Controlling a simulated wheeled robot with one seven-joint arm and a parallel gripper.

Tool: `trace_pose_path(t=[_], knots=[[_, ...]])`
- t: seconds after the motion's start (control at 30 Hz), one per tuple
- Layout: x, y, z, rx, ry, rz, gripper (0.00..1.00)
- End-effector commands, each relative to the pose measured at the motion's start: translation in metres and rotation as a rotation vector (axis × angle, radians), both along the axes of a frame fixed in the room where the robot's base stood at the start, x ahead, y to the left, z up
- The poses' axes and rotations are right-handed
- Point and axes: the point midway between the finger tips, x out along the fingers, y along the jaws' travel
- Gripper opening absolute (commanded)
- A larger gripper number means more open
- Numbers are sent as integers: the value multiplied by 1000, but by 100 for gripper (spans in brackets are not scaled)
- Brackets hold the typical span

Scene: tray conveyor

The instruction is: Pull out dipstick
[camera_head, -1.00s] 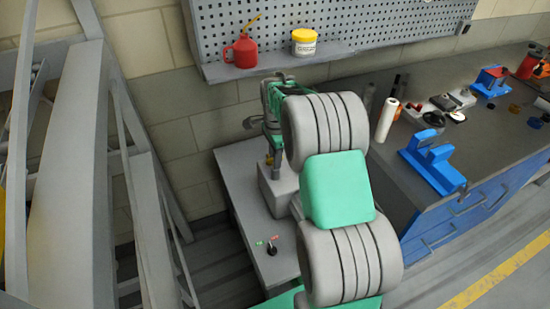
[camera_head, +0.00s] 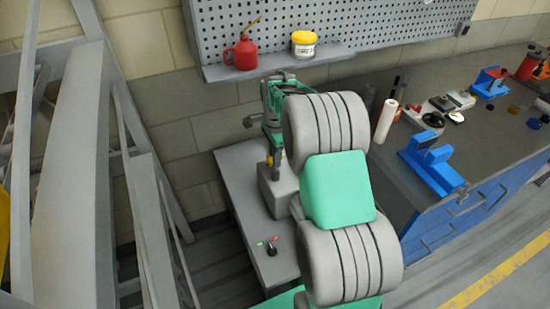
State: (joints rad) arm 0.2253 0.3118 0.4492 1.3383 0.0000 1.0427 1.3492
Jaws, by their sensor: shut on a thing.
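My gripper (camera_head: 272,147) hangs over a grey block-shaped housing (camera_head: 280,192) on a low grey stand, behind and left of my big arm links. Its jaws are shut on the dipstick, of which a small yellow part (camera_head: 269,159) shows just above the housing. The fingertips are small and dark here. The dipstick's lower part is hidden, and I cannot tell how much of it is inside the housing. My arm links hide the right side of the housing.
A red oil can (camera_head: 241,54) and a yellow-lidded white tub (camera_head: 304,44) stand on the shelf (camera_head: 280,65) above. A workbench (camera_head: 400,190) with a blue vise (camera_head: 432,165) is at right. A grey frame (camera_head: 75,180) stands at left.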

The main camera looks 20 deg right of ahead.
Motion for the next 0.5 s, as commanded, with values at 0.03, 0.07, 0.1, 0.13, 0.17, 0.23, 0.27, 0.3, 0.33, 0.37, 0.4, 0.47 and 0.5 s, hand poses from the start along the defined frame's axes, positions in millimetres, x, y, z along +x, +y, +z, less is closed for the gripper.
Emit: trace_pose_path(t=[0.03,0.07,0.1,0.13,0.17,0.23,0.27,0.3,0.33,0.37,0.4,0.47,0.5], knots=[[0,0,3,0,-1,0,0],[0,0,4,0,-1,0,0],[0,0,6,0,-1,0,0],[0,0,7,0,-1,0,0],[0,0,8,0,-1,0,0],[0,0,10,0,-1,0,0],[0,0,11,0,-1,0,0],[0,0,13,0,-1,0,0],[0,0,14,0,-1,0,0],[0,0,15,0,-1,0,0],[0,0,16,0,-1,0,0],[0,0,18,0,-1,0,0],[0,0,20,0,-1,0,0]])
